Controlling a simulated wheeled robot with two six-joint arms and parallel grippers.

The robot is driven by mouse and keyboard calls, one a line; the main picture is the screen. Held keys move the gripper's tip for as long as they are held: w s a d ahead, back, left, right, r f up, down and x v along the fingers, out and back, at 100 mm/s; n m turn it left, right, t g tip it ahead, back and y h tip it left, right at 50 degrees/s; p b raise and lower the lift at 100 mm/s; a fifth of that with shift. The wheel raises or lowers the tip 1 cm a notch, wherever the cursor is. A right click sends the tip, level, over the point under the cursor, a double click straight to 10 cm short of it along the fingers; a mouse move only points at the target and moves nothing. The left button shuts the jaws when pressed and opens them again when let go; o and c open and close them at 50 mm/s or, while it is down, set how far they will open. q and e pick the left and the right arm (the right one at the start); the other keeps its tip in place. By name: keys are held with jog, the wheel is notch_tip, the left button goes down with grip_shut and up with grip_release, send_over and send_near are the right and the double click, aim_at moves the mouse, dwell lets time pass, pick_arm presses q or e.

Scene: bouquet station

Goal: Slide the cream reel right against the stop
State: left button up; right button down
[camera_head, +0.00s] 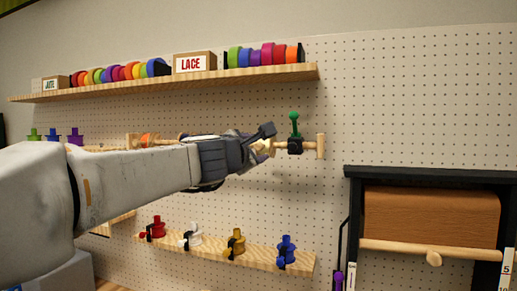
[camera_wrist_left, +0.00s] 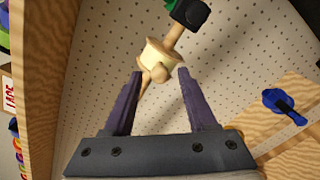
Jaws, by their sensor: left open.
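The cream reel (camera_head: 262,147) sits on a wooden rod mounted on the pegboard; in the wrist view the reel (camera_wrist_left: 158,58) shows more fully. The stop, a black block with a green knob (camera_head: 295,145), sits on the same rod to the reel's right, and part of it shows at the top of the wrist view (camera_wrist_left: 190,12). A short bare length of rod lies between reel and stop. My left gripper (camera_wrist_left: 160,76) is open, its fingertips just short of the reel on either side. In the head view the gripper (camera_head: 264,138) partly covers the reel.
A wooden shelf (camera_head: 190,84) with coloured rolls and a LACE box runs above the rod. A lower shelf (camera_head: 210,248) holds several coloured spools. An orange reel (camera_head: 148,139) is farther left on the rod. A black-framed unit (camera_head: 430,174) with a brown roll stands at right.

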pick_arm(q)
jog(key=shift+w+d, duration=0.25)
jog(key=shift+w, duration=0.45)
grip_shut()
dwell(1.0)
